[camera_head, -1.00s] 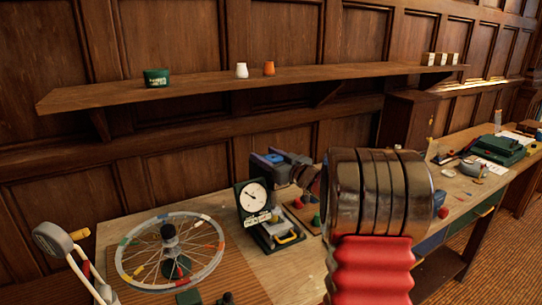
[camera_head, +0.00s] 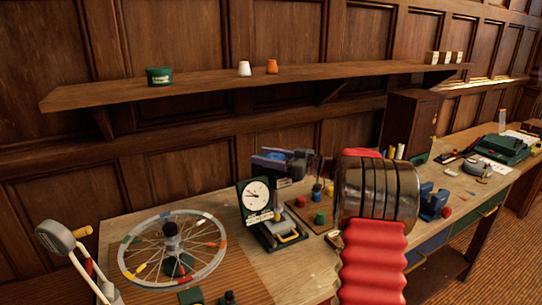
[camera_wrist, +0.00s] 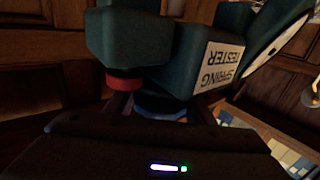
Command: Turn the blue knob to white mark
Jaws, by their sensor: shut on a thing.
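In the wrist view the blue knob (camera_wrist: 162,105) shows as a dark blue disc low on a dark green body labelled spring tester (camera_wrist: 190,58). My gripper (camera_wrist: 159,110) has one dark finger at each side of this disc and is shut on it. A red disc (camera_wrist: 125,83) is just beside the left finger. Part of a pale dial shows at the upper right. I cannot make out the white mark.
In the head view a spoked wheel (camera_head: 128,262) and a dial gauge (camera_head: 257,195) stand on the wooden bench (camera_head: 225,205). A long shelf (camera_head: 210,88) runs along the panelled wall above.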

